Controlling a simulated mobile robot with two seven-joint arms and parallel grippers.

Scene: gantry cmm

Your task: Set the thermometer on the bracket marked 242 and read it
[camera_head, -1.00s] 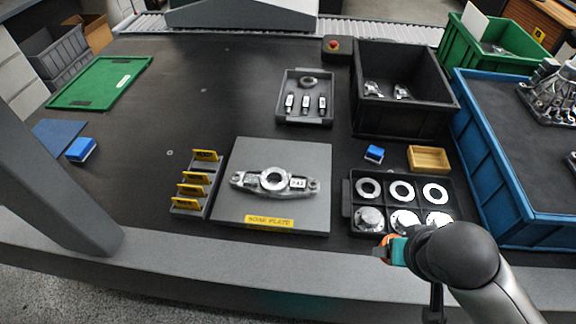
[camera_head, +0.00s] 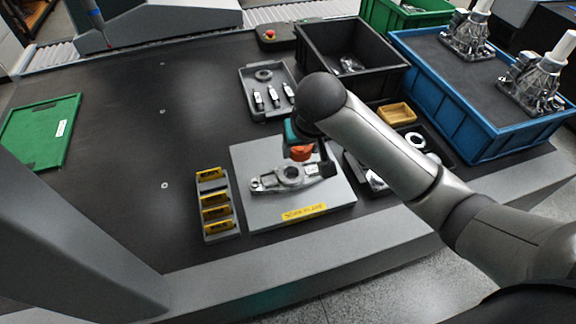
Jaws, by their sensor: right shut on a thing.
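The bracket (camera_head: 262,184), a silvery casting with a central ring, lies on the grey plate with a yellow label (camera_head: 330,206). A small white tag (camera_head: 312,169) on its right arm is too small to read surely now. My right gripper (camera_head: 301,155), with teal and orange parts below a black wrist, is over the back right of the bracket's ring. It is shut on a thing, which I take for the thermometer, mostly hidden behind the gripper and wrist. I cannot tell whether that thing touches the bracket. My left gripper is out of view.
A rack with yellow labels (camera_head: 229,232) stands left of the plate. A grey tray (camera_head: 247,78) behind holds a ring and three small devices. A black bin (camera_head: 375,77), a blue crate (camera_head: 470,128) and a wooden tray (camera_head: 397,115) are right. The table's left middle is clear.

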